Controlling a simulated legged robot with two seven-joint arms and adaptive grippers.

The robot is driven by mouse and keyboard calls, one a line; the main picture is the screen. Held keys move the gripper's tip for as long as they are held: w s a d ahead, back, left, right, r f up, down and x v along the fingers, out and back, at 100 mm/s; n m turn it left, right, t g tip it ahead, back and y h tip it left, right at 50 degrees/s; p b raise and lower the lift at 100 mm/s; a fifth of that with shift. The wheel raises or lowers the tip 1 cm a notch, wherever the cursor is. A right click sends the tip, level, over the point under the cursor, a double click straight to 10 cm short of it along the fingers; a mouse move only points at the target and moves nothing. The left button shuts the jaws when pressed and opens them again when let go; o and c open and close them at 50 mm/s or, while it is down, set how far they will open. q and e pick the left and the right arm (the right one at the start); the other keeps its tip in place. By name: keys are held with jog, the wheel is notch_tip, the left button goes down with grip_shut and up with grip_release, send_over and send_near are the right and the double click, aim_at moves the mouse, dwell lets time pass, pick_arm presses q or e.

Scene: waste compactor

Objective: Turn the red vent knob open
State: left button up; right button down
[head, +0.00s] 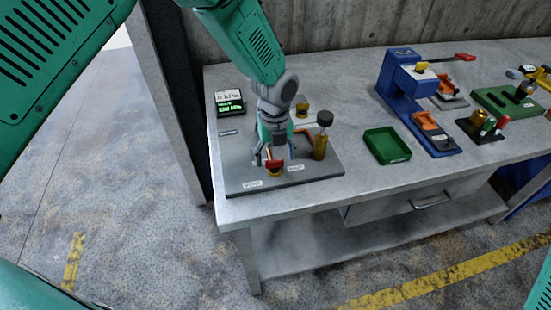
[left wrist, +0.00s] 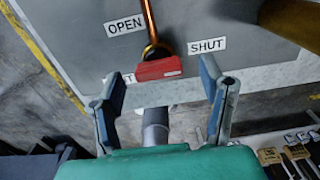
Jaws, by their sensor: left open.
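The red vent knob (head: 275,164) sits on a brass fitting near the front edge of a grey panel (head: 318,174) on the bench. In the left wrist view the red knob (left wrist: 158,69) is a short bar at the end of a copper-coloured pipe. An OPEN label (left wrist: 125,26) and a SHUT label (left wrist: 207,45) lie on either side of the pipe. My left gripper (head: 267,157) is over the knob, fingers pointing down. In the left wrist view its two fingers (left wrist: 162,86) are spread, one on each side of the knob, with gaps visible. My right gripper is out of view.
A brass cylinder with a black top (head: 321,135) stands close right of the gripper. A small green-lit display (head: 230,107) is at the panel's back left. A green tray (head: 387,146) and a blue press (head: 405,100) stand farther right. Bare bench lies between panel and tray.

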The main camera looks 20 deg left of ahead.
pick_arm(q)
jog(key=shift+s+f, duration=0.1)
jog(key=shift+f, duration=0.9)
jog(key=c, duration=1.2)
jog(key=shift+o, duration=0.2)
